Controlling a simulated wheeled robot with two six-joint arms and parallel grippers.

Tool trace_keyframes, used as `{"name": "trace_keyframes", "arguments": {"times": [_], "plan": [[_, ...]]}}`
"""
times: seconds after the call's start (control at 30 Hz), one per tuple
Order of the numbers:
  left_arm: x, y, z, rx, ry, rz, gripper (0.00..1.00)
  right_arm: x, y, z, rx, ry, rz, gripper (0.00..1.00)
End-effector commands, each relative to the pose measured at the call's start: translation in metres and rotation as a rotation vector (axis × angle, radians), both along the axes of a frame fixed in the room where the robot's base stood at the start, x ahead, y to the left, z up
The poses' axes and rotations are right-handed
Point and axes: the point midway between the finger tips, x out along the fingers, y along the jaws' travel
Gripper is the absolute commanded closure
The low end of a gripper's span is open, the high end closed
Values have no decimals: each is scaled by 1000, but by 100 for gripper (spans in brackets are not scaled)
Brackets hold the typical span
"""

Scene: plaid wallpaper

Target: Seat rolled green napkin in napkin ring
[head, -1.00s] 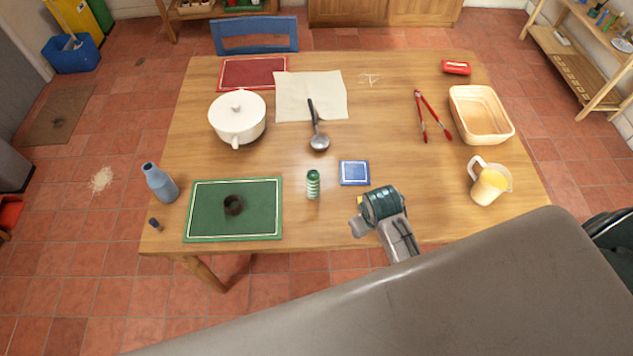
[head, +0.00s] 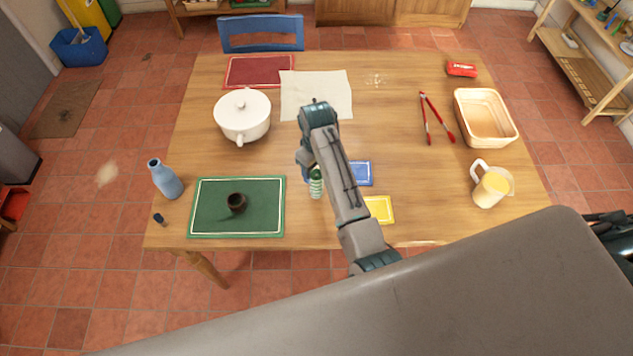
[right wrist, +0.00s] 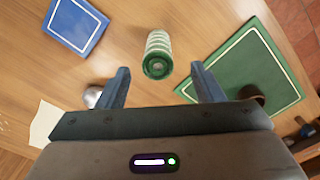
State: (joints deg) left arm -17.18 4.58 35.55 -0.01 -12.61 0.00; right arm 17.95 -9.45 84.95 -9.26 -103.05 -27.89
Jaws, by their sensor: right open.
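The rolled green napkin (head: 316,185), with pale stripes, stands upright on the table, partly hidden by my right arm in the head view. In the right wrist view the napkin (right wrist: 158,55) is just beyond and between the open fingertips of my right gripper (right wrist: 159,78), with nothing held. The brown napkin ring (head: 236,202) sits on the green placemat (head: 210,226), left of the napkin. In the right wrist view the ring (right wrist: 252,93) is at the right, beyond the right finger. My left gripper is not in view.
A blue card (head: 364,173) and a yellow card (head: 379,209) lie right of the napkin. A white pot (head: 241,118) and pale cloth (head: 330,88) are farther back. A blue bottle (head: 166,181) stands left of the placemat; a yellow-filled jug (head: 490,188) is far right.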

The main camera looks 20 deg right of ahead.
Motion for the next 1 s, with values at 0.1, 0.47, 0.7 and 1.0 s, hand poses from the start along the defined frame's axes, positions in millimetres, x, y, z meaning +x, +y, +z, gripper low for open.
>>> {"name": "trace_keyframes", "arguments": {"times": [0.1,0.47,0.7,1.0], "plan": [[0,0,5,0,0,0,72,0,-1,-14,-1,2,0,39],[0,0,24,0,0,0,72,4,0,-44,0,2,-1,39],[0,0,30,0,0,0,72,5,-1,-70,0,-1,-1,39],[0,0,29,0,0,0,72,4,-1,-73,1,-2,-2,45]]}}
